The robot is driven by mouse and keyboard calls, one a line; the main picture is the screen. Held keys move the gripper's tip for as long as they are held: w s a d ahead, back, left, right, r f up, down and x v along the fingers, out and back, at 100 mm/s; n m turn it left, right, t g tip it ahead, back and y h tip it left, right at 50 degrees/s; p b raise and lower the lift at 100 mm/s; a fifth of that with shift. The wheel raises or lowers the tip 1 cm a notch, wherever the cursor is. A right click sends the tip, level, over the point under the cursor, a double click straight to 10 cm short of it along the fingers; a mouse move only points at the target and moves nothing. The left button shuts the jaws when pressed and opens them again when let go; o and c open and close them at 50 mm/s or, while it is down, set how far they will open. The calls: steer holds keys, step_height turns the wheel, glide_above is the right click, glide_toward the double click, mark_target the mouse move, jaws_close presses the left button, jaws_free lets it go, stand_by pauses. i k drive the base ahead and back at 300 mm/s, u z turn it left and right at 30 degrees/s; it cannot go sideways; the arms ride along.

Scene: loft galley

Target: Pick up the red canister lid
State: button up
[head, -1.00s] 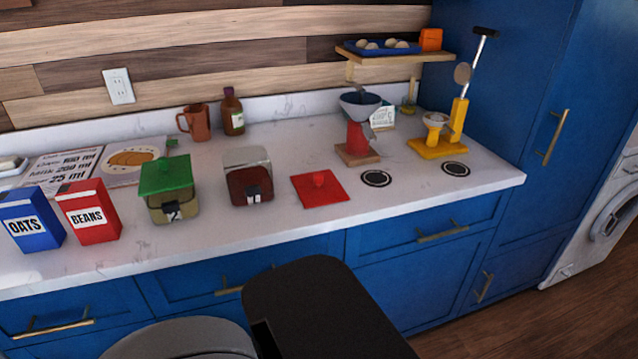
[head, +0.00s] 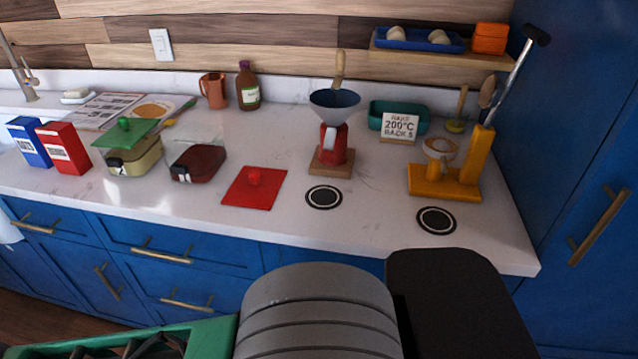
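The red canister lid (head: 255,188) is a flat red square with a round knob on top. It lies on the white counter near the front edge. Left of it stands the clear canister (head: 196,160) with dark red-brown contents and a label, its top uncovered. A second canister (head: 134,160), labelled 2, has a green lid (head: 124,134) that sits tilted on it. My gripper is not in view; grey and black parts of my own body fill the bottom middle.
A red grinder with a funnel (head: 334,130) stands right of the lid. Two black discs (head: 324,197) (head: 436,220) lie on the counter. A yellow press (head: 447,180) stands at the right. Blue and red boxes (head: 64,148) stand at the left. A green crate edge (head: 212,338) shows at bottom left.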

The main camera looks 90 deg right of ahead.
mark_target(255, 187)
steer(key=k, duration=0.35)
steer(key=z, duration=0.65)
